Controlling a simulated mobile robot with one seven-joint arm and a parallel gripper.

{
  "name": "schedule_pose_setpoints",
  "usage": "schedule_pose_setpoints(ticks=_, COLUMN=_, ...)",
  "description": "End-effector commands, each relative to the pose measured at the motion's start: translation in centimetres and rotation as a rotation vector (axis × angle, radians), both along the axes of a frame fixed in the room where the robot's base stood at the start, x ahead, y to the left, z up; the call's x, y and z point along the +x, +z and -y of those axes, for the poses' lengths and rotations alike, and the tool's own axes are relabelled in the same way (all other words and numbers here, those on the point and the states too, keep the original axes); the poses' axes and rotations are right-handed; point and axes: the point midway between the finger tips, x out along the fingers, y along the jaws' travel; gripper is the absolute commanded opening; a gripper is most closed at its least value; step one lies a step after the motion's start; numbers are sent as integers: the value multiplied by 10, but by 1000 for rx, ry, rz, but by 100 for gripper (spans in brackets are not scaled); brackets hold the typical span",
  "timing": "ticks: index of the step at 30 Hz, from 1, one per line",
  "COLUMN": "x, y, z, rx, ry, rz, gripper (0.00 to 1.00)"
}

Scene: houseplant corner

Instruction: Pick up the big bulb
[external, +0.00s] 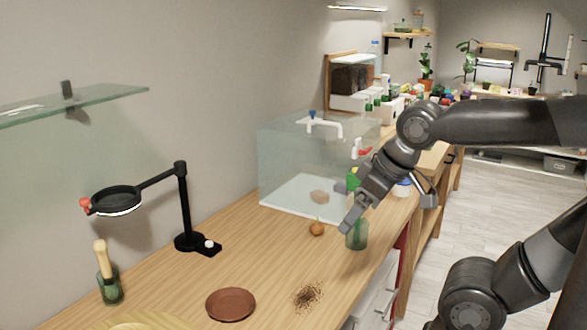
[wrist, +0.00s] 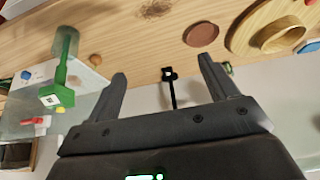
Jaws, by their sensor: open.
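The big bulb (external: 317,228), round and orange-brown with a pointed top, sits on the wooden bench in front of the glass tank. In the wrist view, a small orange-brown shape (wrist: 95,60) beside the green bottle appears to be the same bulb. My gripper (wrist: 162,70) is open and empty, with its two fingers spread apart. In the external view it is above the bench, to the right of the bulb and apart from it. It partly covers the green bottle (external: 357,237).
A glass tank (external: 290,150) stands behind the bulb. A black magnifier lamp (external: 184,205), brown saucer (external: 231,304) and soil pile (external: 308,295) are on the bench. The bench (external: 265,262) between lamp and bulb is clear.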

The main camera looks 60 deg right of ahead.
Motion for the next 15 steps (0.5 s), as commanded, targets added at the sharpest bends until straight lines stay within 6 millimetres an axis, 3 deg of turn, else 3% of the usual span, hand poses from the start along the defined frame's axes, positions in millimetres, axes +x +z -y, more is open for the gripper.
schedule_pose_setpoints(ticks=6, x=0, y=0, z=0, rx=0, ry=-1, rz=0, gripper=63)
schedule_pose_setpoints(ticks=15, x=5, y=-3, z=5, rx=-5, ry=-30, rz=-8, gripper=63)
